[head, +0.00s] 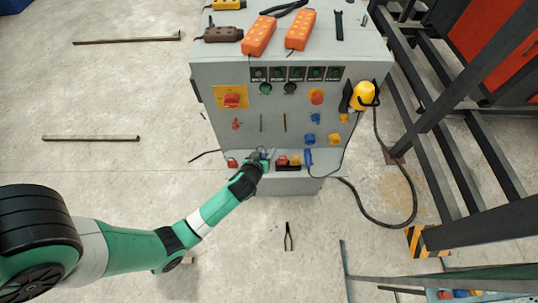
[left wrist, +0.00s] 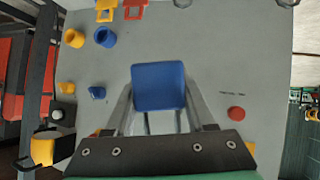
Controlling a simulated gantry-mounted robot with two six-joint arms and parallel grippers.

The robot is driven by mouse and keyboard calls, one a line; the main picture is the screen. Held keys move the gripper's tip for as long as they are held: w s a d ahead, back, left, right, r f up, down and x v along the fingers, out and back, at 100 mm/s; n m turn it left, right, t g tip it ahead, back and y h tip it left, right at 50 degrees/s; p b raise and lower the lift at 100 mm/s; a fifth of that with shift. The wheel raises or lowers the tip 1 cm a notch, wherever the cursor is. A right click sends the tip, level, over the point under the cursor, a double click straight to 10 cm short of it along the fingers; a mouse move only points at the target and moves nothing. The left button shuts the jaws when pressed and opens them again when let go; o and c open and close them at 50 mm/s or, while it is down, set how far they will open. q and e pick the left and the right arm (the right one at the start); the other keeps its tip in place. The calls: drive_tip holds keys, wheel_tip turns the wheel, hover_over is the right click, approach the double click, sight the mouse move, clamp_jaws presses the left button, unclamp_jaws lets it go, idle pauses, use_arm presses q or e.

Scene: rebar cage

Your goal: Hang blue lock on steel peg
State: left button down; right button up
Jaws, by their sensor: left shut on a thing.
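In the left wrist view, the blue lock (left wrist: 158,86) is between the two fingers of my left gripper (left wrist: 158,108), which is shut on it. Its flat blue body faces the camera, and the grey legs of its shackle show below it. In the head view, my left gripper (head: 259,156) is low in front of the grey cabinet's face, and the lock there is too small to make out clearly. Thin upright marks on the panel, one greyish (head: 261,122), may be pegs. I cannot identify the steel peg surely; the lock may hide it in the wrist view. My right gripper is not in view.
The grey cabinet (head: 215,85) has a lower ledge with red and yellow locks (head: 289,161) and a blue plug (head: 308,157). Blue and yellow sockets (head: 315,118) sit right of the marks. A yellow lamp-like fixture (head: 363,94) and cable are at right; dark steel frames stand beyond.

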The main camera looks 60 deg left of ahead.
use_arm(q)
drive_tip(key=shift+a+f, duration=0.1)
drive_tip(key=shift+w+a+f+b, duration=0.2)
drive_tip(key=shift+w+a+b, duration=0.45)
drive_tip(key=shift+a, duration=0.8)
drive_tip(key=shift+w+a+f+b, duration=0.15)
drive_tip(key=shift+w+a+b, duration=0.25)
drive_tip(key=shift+w+a, duration=0.7)
drive_tip(key=shift+w+a+f+b, duration=0.2)
drive_tip(key=shift+w+a+b, duration=0.3)
drive_tip(key=shift+a, duration=1.25)
drive_tip(key=shift+c, duration=0.9)
unclamp_jaws()
